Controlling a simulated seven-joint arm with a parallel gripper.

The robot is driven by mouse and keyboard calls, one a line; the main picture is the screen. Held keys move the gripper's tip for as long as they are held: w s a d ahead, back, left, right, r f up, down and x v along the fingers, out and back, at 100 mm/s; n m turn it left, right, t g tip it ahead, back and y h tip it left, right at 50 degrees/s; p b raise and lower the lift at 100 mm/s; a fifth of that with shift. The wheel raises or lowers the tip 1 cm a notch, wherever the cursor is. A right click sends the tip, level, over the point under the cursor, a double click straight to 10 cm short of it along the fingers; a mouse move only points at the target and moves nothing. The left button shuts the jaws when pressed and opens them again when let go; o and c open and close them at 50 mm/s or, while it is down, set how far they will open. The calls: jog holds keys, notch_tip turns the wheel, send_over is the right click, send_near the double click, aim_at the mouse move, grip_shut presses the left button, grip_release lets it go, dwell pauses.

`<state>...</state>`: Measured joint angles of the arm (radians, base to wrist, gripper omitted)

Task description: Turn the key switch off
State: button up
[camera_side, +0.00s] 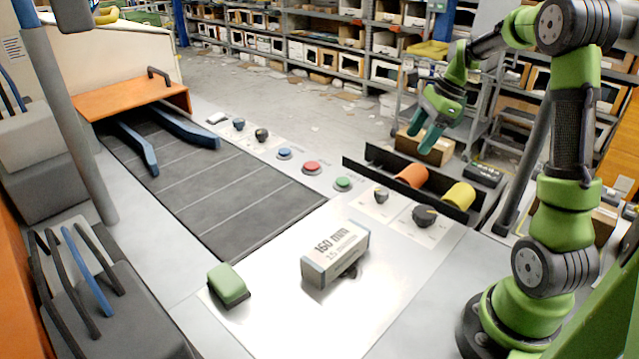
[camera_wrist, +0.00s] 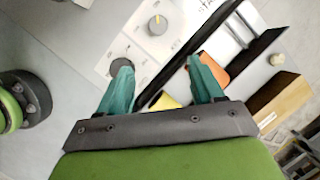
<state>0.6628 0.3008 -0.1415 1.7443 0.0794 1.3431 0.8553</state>
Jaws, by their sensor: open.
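Two dark rotary controls sit on pale label plates beside a black rack in the side view: a smaller one (camera_side: 381,196) and a larger one (camera_side: 425,216). I cannot tell for certain which is the key switch. In the wrist view, one control (camera_wrist: 157,25) shows a yellow mark; the other is partly hidden behind the left fingertip. My gripper (camera_side: 421,141) has teal fingers and is open and empty. It hangs in the air above and behind the rack, apart from both controls. It also shows in the wrist view (camera_wrist: 157,62).
The black rack (camera_side: 375,165) holds an orange cylinder (camera_side: 411,176) and a yellow cylinder (camera_side: 458,195). A white "160 mm" box (camera_side: 336,254) and a green block (camera_side: 228,284) are on the front panel. Blue (camera_side: 284,153), red (camera_side: 312,167) and green (camera_side: 343,183) buttons line the conveyor.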

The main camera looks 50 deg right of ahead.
jog(key=m, duration=0.1)
send_near(382, 190)
jog(key=x, duration=0.8)
jog(key=shift+f, duration=0.4)
jog(key=c, duration=1.1)
jog(key=shift+o, duration=0.2)
